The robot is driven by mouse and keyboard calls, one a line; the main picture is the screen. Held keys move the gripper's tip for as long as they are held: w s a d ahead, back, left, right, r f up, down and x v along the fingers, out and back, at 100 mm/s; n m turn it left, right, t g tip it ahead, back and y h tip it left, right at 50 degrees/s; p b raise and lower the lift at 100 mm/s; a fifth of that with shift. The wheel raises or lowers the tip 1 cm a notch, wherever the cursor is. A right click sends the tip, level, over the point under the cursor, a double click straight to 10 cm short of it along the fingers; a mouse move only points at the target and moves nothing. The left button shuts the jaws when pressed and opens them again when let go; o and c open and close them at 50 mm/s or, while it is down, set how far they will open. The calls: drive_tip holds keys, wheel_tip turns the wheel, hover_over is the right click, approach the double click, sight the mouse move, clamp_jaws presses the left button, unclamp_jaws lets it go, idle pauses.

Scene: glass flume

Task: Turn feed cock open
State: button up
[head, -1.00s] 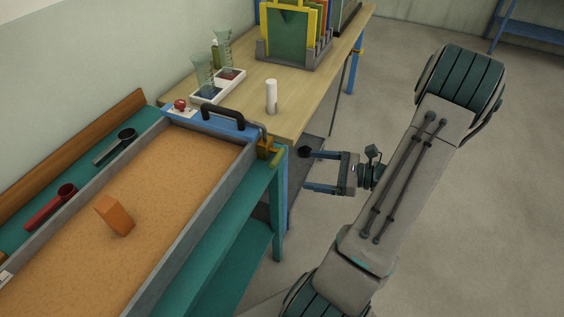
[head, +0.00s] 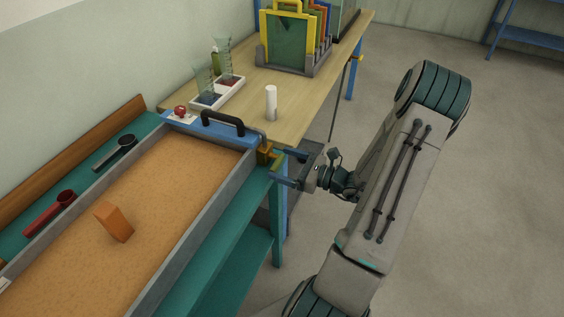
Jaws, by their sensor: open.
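The feed cock (head: 265,154) is a small brass-yellow valve at the far right corner of the sand-filled flume (head: 200,222), in the head view. Its yellow lever sticks out to the right of the corner. The fingertips are right beside the lever, one finger on the far side and one nearer. I cannot tell whether they touch it or whether the lever lies between them.
The flume holds an orange block (head: 114,222) on sand. A blue end piece with a black handle (head: 222,122) is beside the cock. A wooden table (head: 300,105) behind carries a white cylinder (head: 271,103), a tray and a panel rack (head: 290,62). Open floor lies to the right.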

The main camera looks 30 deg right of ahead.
drive_tip(key=shift+w+a, duration=0.35)
drive_tip(key=shift+w, duration=0.15)
drive_tip(key=c, duration=1)
